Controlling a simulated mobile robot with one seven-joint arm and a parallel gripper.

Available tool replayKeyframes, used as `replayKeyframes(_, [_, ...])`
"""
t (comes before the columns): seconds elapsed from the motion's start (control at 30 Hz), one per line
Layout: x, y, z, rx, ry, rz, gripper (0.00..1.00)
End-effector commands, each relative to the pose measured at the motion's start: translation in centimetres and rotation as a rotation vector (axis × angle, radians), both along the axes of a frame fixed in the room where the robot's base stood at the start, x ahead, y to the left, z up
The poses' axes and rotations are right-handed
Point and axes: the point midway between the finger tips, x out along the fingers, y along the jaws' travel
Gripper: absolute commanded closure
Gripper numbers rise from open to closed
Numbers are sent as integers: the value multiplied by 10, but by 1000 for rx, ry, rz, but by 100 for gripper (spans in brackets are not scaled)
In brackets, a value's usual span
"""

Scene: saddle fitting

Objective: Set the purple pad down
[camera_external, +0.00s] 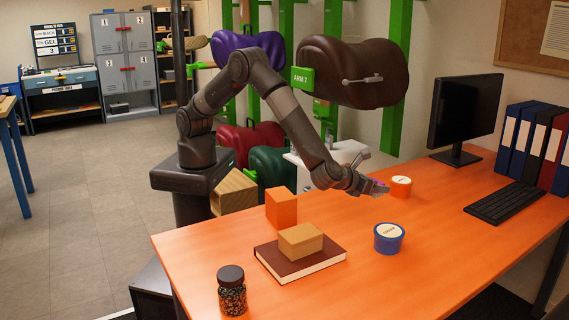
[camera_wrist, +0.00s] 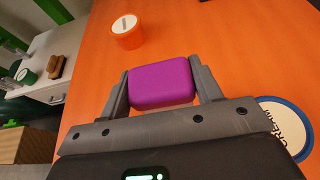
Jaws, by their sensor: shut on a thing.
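The purple pad (camera_wrist: 161,82) is a small rounded block between the two fingers of my gripper (camera_wrist: 162,88) in the wrist view. My gripper is shut on it, one finger against each side. In the external view my gripper (camera_external: 378,190) is over the orange desk (camera_external: 340,220), and only a sliver of the purple pad (camera_external: 381,184) shows. The pad appears close above the desk; I cannot tell whether it touches.
An orange tub (camera_external: 401,188) stands behind my gripper and a blue tub (camera_external: 388,239) in front. A book (camera_external: 280,268) with a tan box (camera_external: 301,240), an orange block (camera_external: 281,209) and a jar (camera_external: 231,290) stand left. Keyboard (camera_external: 504,202) and monitor (camera_external: 465,113) are right.

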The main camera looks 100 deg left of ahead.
Motion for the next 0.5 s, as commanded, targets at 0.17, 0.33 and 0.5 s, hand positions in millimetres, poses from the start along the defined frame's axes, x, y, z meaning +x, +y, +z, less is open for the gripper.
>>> replayKeyframes(0.17, [24, 32, -24, 3, 3, 6, 68])
replayKeyframes(0.33, [48, 61, -47, 2, 2, 4, 68])
replayKeyframes(0.5, [64, 80, -62, 0, 0, 3, 68])
